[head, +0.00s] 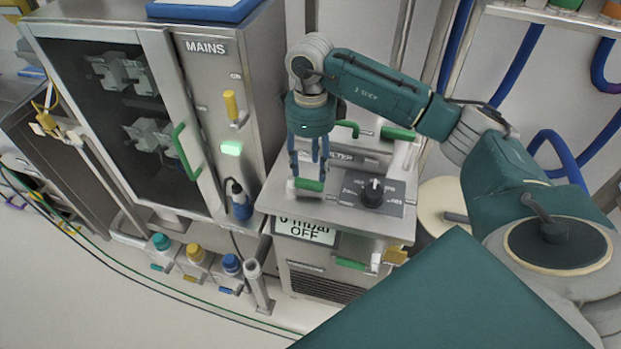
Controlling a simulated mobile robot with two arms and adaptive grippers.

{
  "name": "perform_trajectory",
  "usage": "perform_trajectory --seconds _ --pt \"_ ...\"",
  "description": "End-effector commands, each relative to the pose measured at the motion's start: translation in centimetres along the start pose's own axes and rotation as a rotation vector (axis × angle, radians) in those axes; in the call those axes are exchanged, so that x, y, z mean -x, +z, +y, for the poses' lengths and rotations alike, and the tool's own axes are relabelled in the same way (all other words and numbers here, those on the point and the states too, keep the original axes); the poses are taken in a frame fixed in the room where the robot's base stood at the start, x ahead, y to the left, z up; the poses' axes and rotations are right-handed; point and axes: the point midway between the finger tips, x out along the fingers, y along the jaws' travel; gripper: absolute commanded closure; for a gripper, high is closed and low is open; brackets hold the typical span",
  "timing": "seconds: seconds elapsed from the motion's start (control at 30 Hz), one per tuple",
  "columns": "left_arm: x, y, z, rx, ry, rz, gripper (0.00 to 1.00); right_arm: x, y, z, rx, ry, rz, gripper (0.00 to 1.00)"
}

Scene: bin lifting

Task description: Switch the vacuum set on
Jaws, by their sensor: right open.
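The vacuum set (345,213) is a grey metal unit in the middle of the head view. Its display (306,230) reads "0 mbar" and "OFF", with the top line partly cut by the housing edge. A black knob (373,192) sits on a dark labelled panel on its top. A short green-gripped lever (308,184) is on the top to the left of the knob. My right gripper (309,172) points down over this lever, its blue fingers apart on either side of it. I cannot tell whether they touch it. My left gripper is not in view.
A MAINS cabinet (206,47) stands at left with a yellow lever (231,105), a lit green lamp (231,148) and a green door handle (186,151). Several capped bottles, including a blue-capped one (231,264), stand below. Blue hoses (514,62) hang at right.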

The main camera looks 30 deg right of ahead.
Motion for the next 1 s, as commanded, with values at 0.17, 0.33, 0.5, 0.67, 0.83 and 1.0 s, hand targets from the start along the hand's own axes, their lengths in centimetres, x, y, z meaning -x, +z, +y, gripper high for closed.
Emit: perform_trajectory --seconds 0.17,0.33,0.5,0.67,0.83,1.0 --pt "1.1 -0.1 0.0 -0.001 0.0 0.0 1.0 -3.2 -0.1 0.2 0.001 0.004 0.003 0.54" --pt "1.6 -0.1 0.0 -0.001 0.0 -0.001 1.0 -5.4 0.1 0.1 0.002 0.003 0.0 0.54" --pt "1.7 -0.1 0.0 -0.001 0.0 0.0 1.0 -6.3 0.1 0.1 0.003 0.002 -0.001 0.54" --pt "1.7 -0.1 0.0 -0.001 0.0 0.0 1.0 -6.4 0.1 0.1 0.003 0.001 -0.002 0.54" --pt "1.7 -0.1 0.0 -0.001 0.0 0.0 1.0 -6.4 0.1 0.1 0.003 0.001 -0.002 0.72" --pt "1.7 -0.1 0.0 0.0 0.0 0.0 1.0 -6.4 0.1 0.1 0.003 0.001 -0.002 1.0"
